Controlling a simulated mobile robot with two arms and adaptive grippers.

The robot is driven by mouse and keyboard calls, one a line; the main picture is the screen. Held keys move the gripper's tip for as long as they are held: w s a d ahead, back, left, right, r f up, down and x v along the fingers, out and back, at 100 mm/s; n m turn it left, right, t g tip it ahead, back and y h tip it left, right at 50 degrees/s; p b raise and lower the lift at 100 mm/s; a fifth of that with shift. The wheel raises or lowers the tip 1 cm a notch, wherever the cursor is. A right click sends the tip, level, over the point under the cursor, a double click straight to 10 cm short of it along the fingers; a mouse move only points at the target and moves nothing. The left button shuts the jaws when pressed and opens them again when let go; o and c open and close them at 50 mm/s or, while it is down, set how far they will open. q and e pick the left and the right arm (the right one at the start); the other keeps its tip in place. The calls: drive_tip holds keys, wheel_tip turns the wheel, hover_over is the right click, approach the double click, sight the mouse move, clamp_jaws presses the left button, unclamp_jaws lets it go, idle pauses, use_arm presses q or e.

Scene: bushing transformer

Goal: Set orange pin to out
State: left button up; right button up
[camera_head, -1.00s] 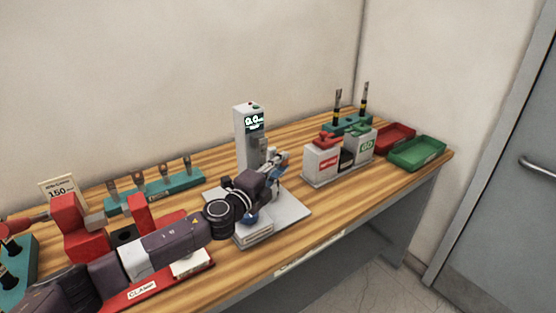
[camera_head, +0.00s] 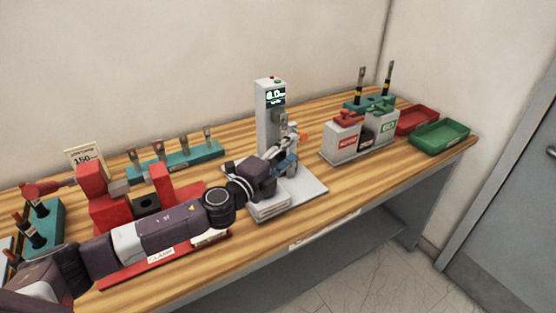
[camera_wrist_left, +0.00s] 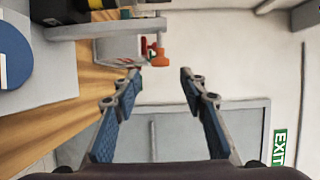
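The orange pin (camera_head: 302,136) shows as a small orange part on the right side of the grey test stand (camera_head: 268,120), which has a lit display. In the left wrist view the orange pin (camera_wrist_left: 160,58) appears just beyond the fingertips, between them across the picture. My left gripper (camera_head: 291,160) is in front of the stand, above its base plate. In the left wrist view my left gripper (camera_wrist_left: 160,76) has its two fingers spread, with nothing between them. The gripper hides part of the stand. My right gripper is not in view.
A red clamp fixture (camera_head: 97,195) sits at the left under my left arm. A teal rack (camera_head: 180,160) stands behind. Right of the stand are a red-and-green box unit (camera_head: 343,145), a red tray (camera_head: 417,119) and a green tray (camera_head: 440,139). The front right bench strip is clear.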

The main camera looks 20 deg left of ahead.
use_arm(q)
drive_tip(key=v, duration=0.6)
drive_tip(key=shift+d, duration=0.1)
idle(0.4)
